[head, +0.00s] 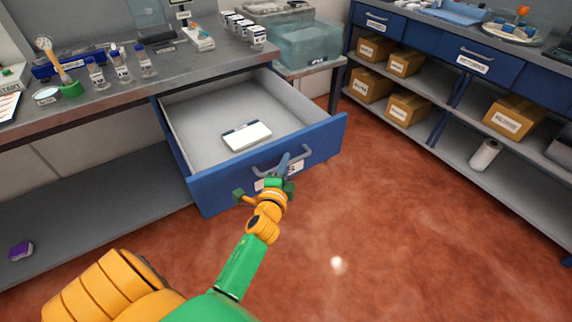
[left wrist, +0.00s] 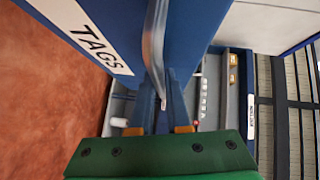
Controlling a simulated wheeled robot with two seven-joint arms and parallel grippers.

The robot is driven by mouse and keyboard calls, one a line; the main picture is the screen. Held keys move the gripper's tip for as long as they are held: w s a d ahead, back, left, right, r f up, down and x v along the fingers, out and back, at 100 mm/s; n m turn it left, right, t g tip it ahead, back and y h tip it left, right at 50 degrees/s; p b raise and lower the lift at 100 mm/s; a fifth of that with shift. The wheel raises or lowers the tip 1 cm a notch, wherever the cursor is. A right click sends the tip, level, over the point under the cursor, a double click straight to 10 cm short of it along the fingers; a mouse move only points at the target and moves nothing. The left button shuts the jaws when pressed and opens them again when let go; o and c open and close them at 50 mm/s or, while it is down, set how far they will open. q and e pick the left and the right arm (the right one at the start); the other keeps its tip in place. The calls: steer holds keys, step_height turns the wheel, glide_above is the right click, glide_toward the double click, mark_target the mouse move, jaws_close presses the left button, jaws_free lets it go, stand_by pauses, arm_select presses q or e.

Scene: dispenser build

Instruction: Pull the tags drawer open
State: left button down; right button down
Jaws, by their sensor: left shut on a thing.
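The blue tags drawer (head: 325,138) stands well out from under the grey workbench, its grey inside open to view. A white block or pad with a dark edge (head: 247,136) lies in it. My left gripper (head: 284,170) is at the drawer's front and shut on its curved handle (head: 296,156). In the left wrist view the handle (left wrist: 155,45) runs between the fingers of the gripper (left wrist: 161,120), beside a white label (left wrist: 90,38) reading TAGS. The gripper partly hides the label in the head view. My right gripper is not in view.
The workbench top (head: 190,65) holds bottles, a blue rack and several small jars. A purple box (head: 21,249) sits on the lower shelf. Blue-drawered shelving with cardboard boxes (head: 515,117) stands at right. The red floor (head: 400,220) before the drawer is clear.

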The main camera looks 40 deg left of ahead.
arm_select(q)
steer(key=shift+w, duration=0.1)
steer(key=c, duration=0.9)
jaws_free()
steer(key=v, duration=0.7)
